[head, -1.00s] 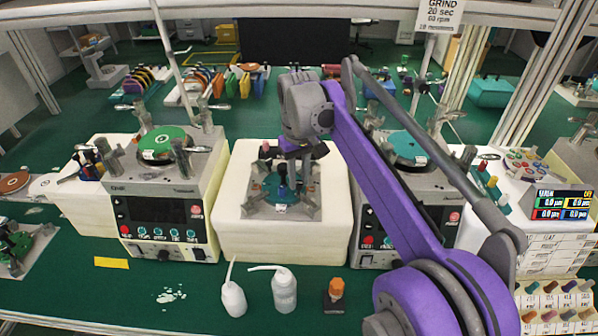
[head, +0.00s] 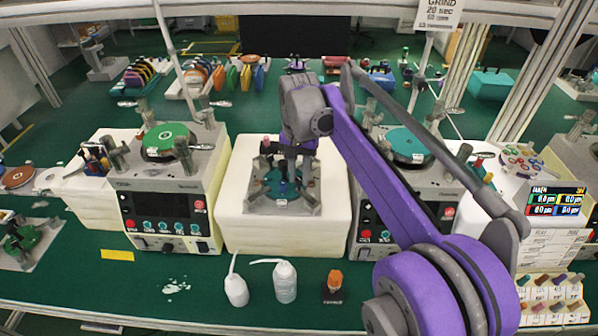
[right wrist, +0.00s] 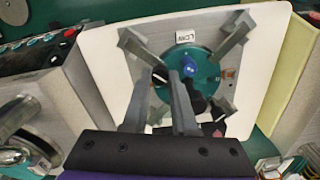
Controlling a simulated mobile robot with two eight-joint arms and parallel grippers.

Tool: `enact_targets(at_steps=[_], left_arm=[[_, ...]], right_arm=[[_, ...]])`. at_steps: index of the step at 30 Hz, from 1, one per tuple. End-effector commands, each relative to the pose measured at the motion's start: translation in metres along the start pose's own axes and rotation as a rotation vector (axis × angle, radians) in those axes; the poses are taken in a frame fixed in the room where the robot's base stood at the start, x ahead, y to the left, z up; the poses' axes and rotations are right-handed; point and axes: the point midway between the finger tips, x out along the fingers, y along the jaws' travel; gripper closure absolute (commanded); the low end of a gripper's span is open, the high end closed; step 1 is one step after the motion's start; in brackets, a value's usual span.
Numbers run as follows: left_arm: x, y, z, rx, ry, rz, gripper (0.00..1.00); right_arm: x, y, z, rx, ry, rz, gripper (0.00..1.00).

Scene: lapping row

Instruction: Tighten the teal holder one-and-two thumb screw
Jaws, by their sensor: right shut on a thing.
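The teal holder (head: 283,186) is a round teal disc in a grey frame with angled arms. It sits on a white block in the middle of the head view, and shows in the right wrist view (right wrist: 207,72). A blue knob (right wrist: 188,66) stands on its disc. A dark thumb screw (right wrist: 160,75) is at the disc's edge in the wrist view. My right gripper (right wrist: 161,80) is over the holder, its fingers shut on this dark screw, partly hidden by them. It also shows in the head view (head: 290,168). My left gripper is not in view.
Grey lapping machines stand left (head: 168,190) and right (head: 405,190) of the white block (head: 240,225). A red-topped post (head: 265,145) rises behind the holder.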

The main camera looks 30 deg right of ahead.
Motion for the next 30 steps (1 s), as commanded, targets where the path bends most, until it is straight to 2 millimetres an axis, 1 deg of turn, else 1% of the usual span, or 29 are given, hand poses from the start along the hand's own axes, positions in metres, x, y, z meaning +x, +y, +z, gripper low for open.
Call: enact_targets(at_steps=[6,17,18,23,30], left_arm=[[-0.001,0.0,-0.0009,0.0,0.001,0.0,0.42],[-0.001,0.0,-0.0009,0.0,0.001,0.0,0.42],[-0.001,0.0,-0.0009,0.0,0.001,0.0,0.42],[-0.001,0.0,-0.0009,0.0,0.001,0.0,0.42],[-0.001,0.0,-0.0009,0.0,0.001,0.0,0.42]], right_arm=[[-0.0003,0.0003,0.0,0.033,0.0,0.0,1.0],[-0.0001,0.0004,-0.0002,0.036,0.0,0.001,1.0],[-0.0001,0.0004,-0.0002,0.036,0.0,0.001,0.72],[-0.0001,0.0003,-0.0002,0.035,0.0,0.0,0.44],[0.0,0.0002,-0.0001,0.035,0.0,0.0,0.44]])
